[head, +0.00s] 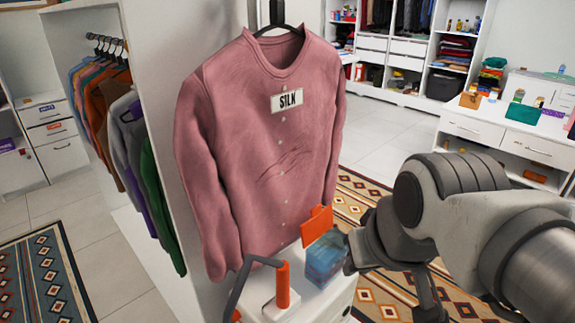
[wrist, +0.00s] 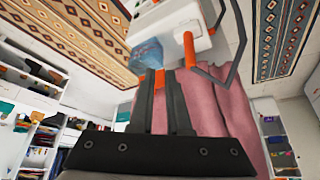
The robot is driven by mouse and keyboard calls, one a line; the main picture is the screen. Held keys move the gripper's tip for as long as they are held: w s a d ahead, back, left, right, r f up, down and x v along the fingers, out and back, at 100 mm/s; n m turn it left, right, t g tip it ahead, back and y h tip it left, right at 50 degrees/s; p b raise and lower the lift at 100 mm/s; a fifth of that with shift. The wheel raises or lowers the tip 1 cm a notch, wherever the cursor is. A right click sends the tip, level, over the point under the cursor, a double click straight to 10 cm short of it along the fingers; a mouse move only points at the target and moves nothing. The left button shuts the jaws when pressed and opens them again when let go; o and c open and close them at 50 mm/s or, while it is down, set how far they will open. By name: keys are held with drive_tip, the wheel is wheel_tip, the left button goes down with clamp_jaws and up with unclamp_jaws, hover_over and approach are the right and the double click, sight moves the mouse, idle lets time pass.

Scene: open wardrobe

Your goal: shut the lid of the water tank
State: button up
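The water tank (head: 326,260) is a clear blue box on top of the white steamer base. Its orange lid (head: 317,225) stands up, open, at the tank's back edge. In the wrist view the tank (wrist: 147,53) is beyond my fingertips, and the orange lid (wrist: 159,112) shows behind and between my fingers. My gripper (wrist: 163,78) has its two dark fingers a little apart, with nothing clearly held. In the head view my gripper (head: 350,252) is at the tank's right side, its fingers mostly hidden by my arm; I cannot tell whether it touches.
An orange-handled steamer head (head: 283,285) with a grey hose stands just left of the tank. A pink shirt (head: 262,140) labelled SILK hangs close behind. A wardrobe panel (head: 180,60) and hanging clothes are at left. Patterned rug and floor lie to the right.

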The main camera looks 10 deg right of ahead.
drive_tip(key=w+n, duration=0.1)
drive_tip(key=w, duration=0.3)
drive_tip(key=w+r+n+y, duration=0.1)
drive_tip(key=w, duration=0.3)
drive_tip(key=w+r+n+g+p, duration=0.1)
drive_tip(key=w, duration=0.3)
drive_tip(key=shift+y, duration=0.3)
clamp_jaws()
drive_tip(key=n+y+p, duration=0.1)
drive_tip(key=n+y, duration=0.1)
drive_tip(key=n, duration=0.2)
approach(320, 205)
drive_tip(key=x, duration=0.6)
drive_tip(key=w+x, duration=0.1)
drive_tip(key=x, duration=0.2)
drive_tip(key=shift+w+a+r, duration=0.1)
drive_tip(key=shift+a+r, duration=0.25)
drive_tip(key=shift+f+b, duration=0.1)
drive_tip(key=shift+b, duration=0.2)
drive_tip(key=shift+d+b, duration=0.15)
drive_tip(key=shift+b, duration=0.3)
drive_tip(key=shift+s+b, duration=0.2)
drive_tip(key=shift+b, duration=0.15)
drive_tip(key=shift+s+d+b, duration=0.1)
drive_tip(key=shift+b, duration=0.45)
